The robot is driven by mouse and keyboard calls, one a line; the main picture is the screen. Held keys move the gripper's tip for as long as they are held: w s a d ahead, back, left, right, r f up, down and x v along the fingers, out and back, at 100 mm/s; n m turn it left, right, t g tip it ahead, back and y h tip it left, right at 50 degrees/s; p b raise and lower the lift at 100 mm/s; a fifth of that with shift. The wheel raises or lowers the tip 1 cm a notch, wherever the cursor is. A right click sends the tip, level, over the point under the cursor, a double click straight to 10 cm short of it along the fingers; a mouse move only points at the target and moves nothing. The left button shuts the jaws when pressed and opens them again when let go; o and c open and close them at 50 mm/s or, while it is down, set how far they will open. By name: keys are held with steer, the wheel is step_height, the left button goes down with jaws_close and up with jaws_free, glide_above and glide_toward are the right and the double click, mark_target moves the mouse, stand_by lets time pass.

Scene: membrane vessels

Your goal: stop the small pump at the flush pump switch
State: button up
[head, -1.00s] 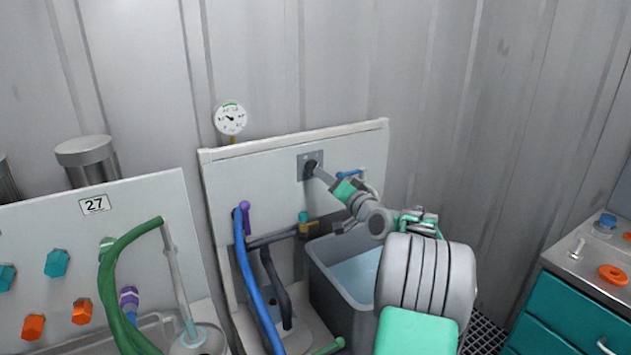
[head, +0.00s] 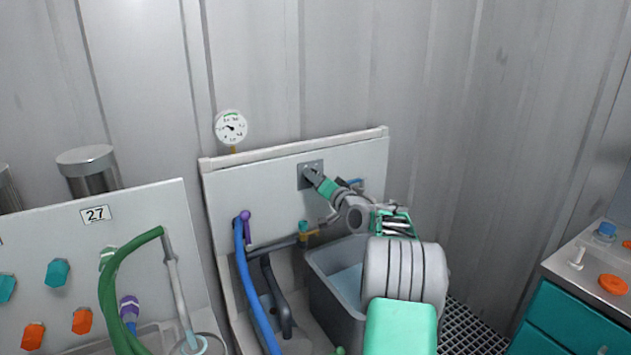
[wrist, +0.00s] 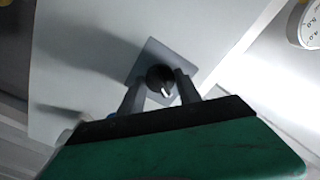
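The flush pump switch is a dark round knob with a pale pointer mark, on a grey square plate (head: 304,184) on the white panel. In the wrist view the knob (wrist: 158,78) sits between my two fingers, one on each side. My gripper (head: 311,174) is at the plate and hides most of the knob in the head view. In the wrist view my gripper (wrist: 160,88) has its fingers apart around the knob, with no clear grip on it. I cannot make out the pump itself.
A round gauge (head: 231,127) stands above the panel (head: 275,205). A grey water tub (head: 335,300) is below my arm. Blue (head: 246,280) and green (head: 110,285) hoses hang to the left. A teal cabinet (head: 565,310) stands at right.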

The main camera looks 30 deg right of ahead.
jaws_close()
steer(key=shift+f+b, duration=0.15)
steer(key=shift+b, duration=0.3)
steer(key=shift+n+b, duration=5.9)
steer(key=shift+b, duration=1.55)
